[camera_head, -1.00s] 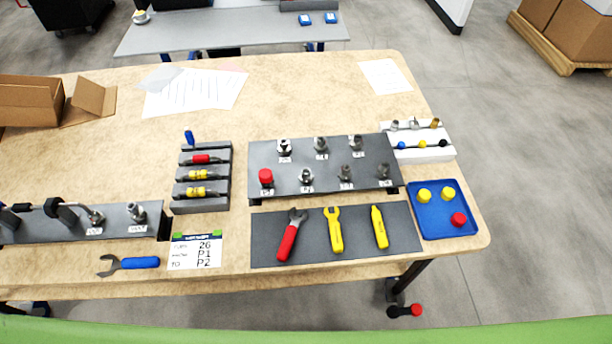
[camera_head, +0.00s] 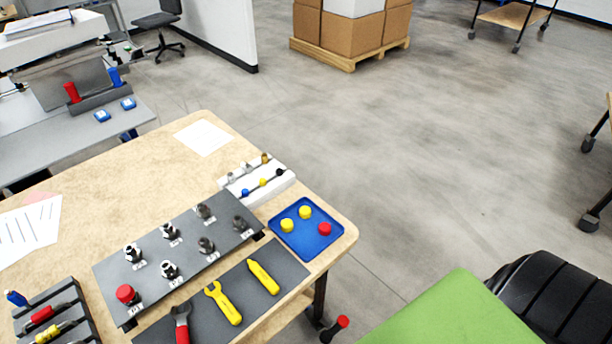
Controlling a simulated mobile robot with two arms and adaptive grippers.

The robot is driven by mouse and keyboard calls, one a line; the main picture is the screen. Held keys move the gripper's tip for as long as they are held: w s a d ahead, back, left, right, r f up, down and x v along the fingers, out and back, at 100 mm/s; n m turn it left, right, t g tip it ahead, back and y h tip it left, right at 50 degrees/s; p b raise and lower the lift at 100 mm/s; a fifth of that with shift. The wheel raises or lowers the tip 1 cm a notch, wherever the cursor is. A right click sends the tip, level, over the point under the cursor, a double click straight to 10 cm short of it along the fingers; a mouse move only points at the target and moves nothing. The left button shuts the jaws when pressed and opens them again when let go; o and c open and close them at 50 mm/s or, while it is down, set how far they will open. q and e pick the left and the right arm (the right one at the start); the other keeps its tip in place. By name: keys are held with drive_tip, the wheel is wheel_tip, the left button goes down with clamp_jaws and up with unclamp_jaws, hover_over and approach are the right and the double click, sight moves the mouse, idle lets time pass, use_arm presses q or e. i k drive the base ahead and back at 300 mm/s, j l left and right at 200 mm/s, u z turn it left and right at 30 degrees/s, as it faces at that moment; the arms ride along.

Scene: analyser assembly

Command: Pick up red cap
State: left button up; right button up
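A red cap (camera_head: 325,229) stands in the blue tray (camera_head: 290,246) at the table's right corner, beside two yellow caps (camera_head: 288,225). Another red cap (camera_head: 126,293) sits on a fitting at the near left end of the grey fitting rack (camera_head: 150,260). The rack's other fittings are bare metal. Neither of my grippers is in view, so I cannot see what they hold.
A dark mat (camera_head: 250,300) holds a yellow wrench (camera_head: 223,303), a yellow tool (camera_head: 263,277) and a red-handled tool (camera_head: 181,325). A white rack (camera_head: 270,187) stands behind the tray. Boxes on a pallet (camera_head: 350,52) stand farther back.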

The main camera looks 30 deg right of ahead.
sight(324, 228)
drive_tip(key=z, duration=1.15)
